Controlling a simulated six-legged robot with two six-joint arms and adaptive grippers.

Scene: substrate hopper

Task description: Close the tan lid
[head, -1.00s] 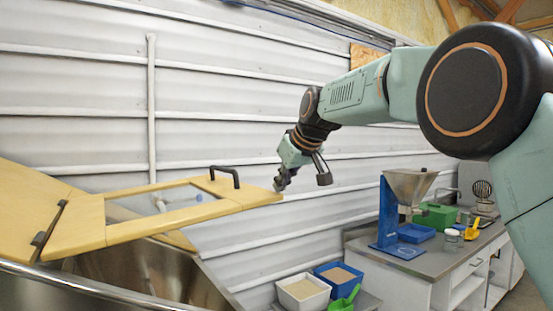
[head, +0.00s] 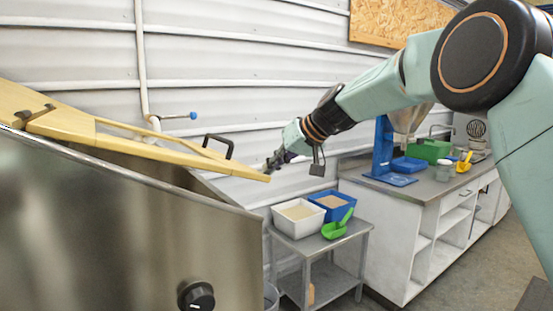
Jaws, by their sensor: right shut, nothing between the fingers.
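The tan lid (head: 185,152) is on the left in the head view, hinged at the left on the steel hopper (head: 120,222). It is partly open, its right edge held above the hopper's rim. It has a black handle (head: 219,146) on top and a window opening seen almost edge-on. My right gripper (head: 272,165) is shut and empty at the lid's right free edge. It looks to be at or touching that edge; exact contact cannot be told. My left gripper is not in view.
A black knob (head: 196,296) is on the hopper's front. A small metal table (head: 322,244) to the right carries a white bin (head: 297,220), a blue bin (head: 346,206) and a green scoop (head: 338,226). A white counter (head: 405,228) stands behind it. A wall is behind.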

